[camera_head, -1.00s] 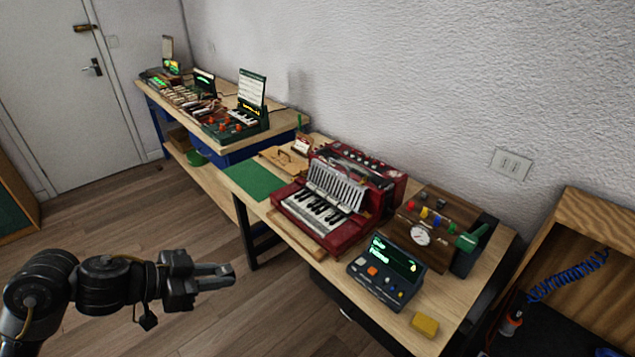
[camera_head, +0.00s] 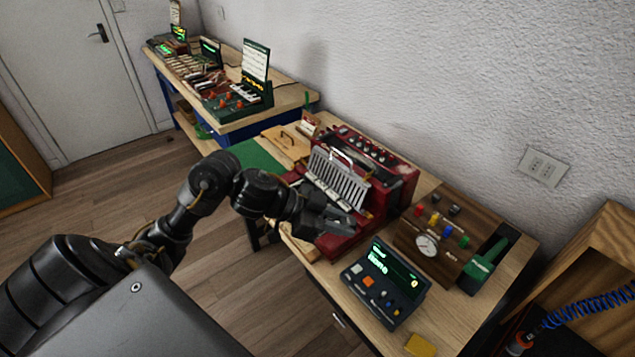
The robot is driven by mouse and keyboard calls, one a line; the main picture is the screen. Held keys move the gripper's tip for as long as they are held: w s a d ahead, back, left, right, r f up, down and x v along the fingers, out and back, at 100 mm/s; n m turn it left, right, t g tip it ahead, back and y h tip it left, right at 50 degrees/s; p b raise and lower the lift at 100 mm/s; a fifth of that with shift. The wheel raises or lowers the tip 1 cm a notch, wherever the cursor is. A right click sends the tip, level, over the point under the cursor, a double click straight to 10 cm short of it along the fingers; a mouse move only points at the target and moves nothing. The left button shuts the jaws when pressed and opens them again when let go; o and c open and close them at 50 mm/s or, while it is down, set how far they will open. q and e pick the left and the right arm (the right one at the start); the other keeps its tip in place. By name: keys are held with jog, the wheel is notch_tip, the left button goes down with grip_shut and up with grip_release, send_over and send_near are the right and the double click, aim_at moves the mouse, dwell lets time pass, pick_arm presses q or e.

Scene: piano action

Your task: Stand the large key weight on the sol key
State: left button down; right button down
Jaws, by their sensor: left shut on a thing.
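The red keyboard instrument (camera_head: 384,193) stands on the near bench. Its white and black keys (camera_head: 318,196) lie under a slanted metal grille (camera_head: 338,178), and my left gripper and wrist hide most of them. I cannot pick out the sol key. My left gripper (camera_head: 343,224) is over the front right of the keyboard and is shut on a small grey thing, which I take to be the large key weight. It hardly stands out from the fingers, and I cannot tell whether it touches a key. My right gripper is not in view.
A dark console with a green-lit screen (camera_head: 393,262) stands close to the right of my left gripper. Behind it is a wooden box with a gauge and coloured knobs (camera_head: 428,244). A yellow block (camera_head: 420,346) lies at the front. A green mat (camera_head: 256,157) lies left of the instrument.

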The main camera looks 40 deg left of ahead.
pick_arm(q)
jog(key=w+a+f+n+t+y+b, duration=0.1)
jog(key=w+a+f, duration=0.3)
jog(key=a, duration=0.4)
jog(key=w+a+f+n+t+y+b, duration=0.2)
jog(key=w+a+f+n+y+b, duration=0.1)
jog(key=a, duration=0.4)
jog(key=w+a+f+n+t+y+b, duration=0.1)
jog(key=w+a+f+n+y+b, duration=0.1)
jog(key=w+a+f, duration=0.3)
jog(key=shift+w+a+f+n+t, duration=0.1)
jog(key=shift+w+a+n, duration=0.15)
jog(key=shift+a, duration=0.35)
jog(key=shift+w+a+f+n+t, duration=0.1)
jog(key=shift+w+a+n, duration=0.1)
jog(key=shift+a, duration=0.45)
jog(key=shift+w+a+n+t, duration=0.1)
jog(key=shift+w+a+n, duration=0.15)
jog(key=shift+a, duration=0.35)
jog(key=shift+b, duration=0.3)
